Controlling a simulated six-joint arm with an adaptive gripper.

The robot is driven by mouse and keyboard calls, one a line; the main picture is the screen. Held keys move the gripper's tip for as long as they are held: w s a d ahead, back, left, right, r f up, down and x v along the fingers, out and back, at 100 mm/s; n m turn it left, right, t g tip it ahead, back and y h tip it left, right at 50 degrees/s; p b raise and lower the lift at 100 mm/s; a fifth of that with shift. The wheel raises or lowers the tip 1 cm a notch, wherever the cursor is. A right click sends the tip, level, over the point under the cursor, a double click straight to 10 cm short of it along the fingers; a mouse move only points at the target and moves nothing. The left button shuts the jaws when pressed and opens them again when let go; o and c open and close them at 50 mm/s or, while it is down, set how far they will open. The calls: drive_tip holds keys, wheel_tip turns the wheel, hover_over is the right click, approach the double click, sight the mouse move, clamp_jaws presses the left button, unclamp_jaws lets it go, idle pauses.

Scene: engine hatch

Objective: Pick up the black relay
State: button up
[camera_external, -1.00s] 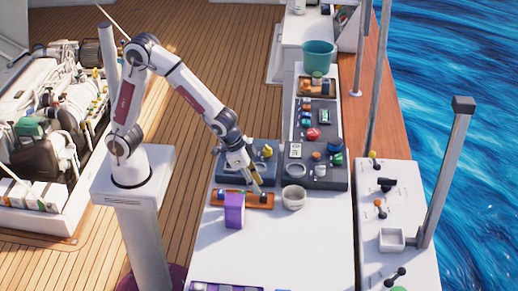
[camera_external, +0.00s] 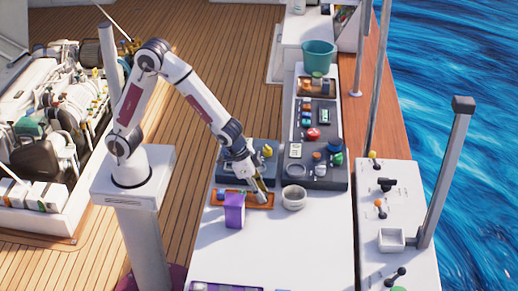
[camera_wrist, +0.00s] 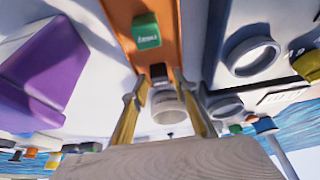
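The black relay (camera_wrist: 158,72) is a small dark block at the end of an orange tray (camera_wrist: 172,28), seen between my fingertips in the wrist view. My gripper (camera_wrist: 160,78) is open, with a finger on either side of the relay and a visible gap to each. I cannot tell whether the tips are level with the relay. In the external view my gripper (camera_external: 260,190) is low over the right end of the orange tray (camera_external: 222,195) and hides the relay there. A green labelled block (camera_wrist: 146,32) sits further along the tray.
A purple box (camera_external: 234,212) stands just in front of the tray. Grey trays of parts (camera_external: 317,183) lie behind.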

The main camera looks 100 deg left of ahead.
drive_tip(key=shift+w+f, duration=0.2)
drive_tip(key=shift+f, duration=0.35)
clamp_jaws()
